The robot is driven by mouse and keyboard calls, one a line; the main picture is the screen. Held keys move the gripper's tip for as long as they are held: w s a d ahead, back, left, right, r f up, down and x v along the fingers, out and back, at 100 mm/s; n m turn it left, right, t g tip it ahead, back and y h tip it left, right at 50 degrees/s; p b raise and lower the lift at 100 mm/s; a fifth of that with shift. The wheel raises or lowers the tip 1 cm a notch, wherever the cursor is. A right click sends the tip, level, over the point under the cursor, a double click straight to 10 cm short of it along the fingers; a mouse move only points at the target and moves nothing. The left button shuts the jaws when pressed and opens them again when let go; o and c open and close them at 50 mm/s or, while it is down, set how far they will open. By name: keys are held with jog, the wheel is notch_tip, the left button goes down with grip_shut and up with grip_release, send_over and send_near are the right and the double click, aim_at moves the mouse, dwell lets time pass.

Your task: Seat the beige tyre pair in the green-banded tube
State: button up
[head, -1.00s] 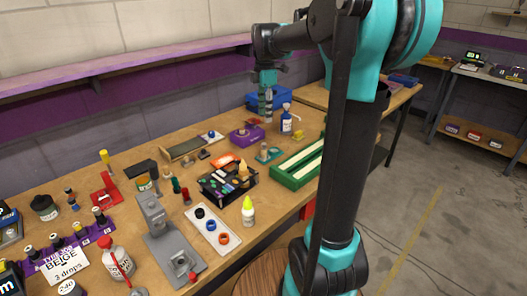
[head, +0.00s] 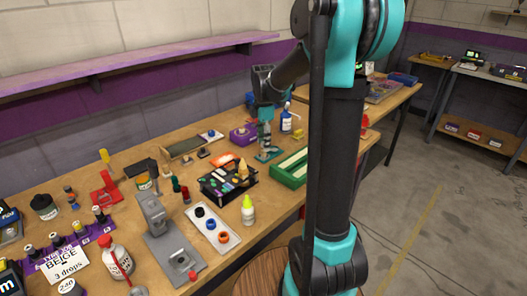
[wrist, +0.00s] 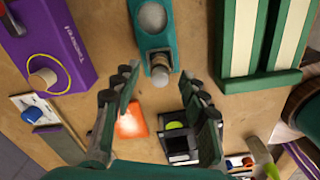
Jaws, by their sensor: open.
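My gripper (head: 266,146) is low over the teal block near the back of the bench. In the wrist view my gripper (wrist: 160,88) is open and empty, its two fingers spread apart. Just beyond the fingertips stands a pale, short upright peg (wrist: 160,68) on the teal block (wrist: 153,38), with a grey round disc farther along it. I cannot tell whether the peg carries the beige tyre pair. I cannot make out a green-banded tube for certain in either view.
A purple box (wrist: 60,45) is left of the gripper, and a green tray with cream strips (wrist: 262,78) is to the right. A black organiser (head: 208,182) and an orange pad (wrist: 131,122) lie close by.

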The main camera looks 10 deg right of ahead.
jog(key=shift+c, duration=0.2)
grip_shut()
jog(key=shift+r, duration=0.1)
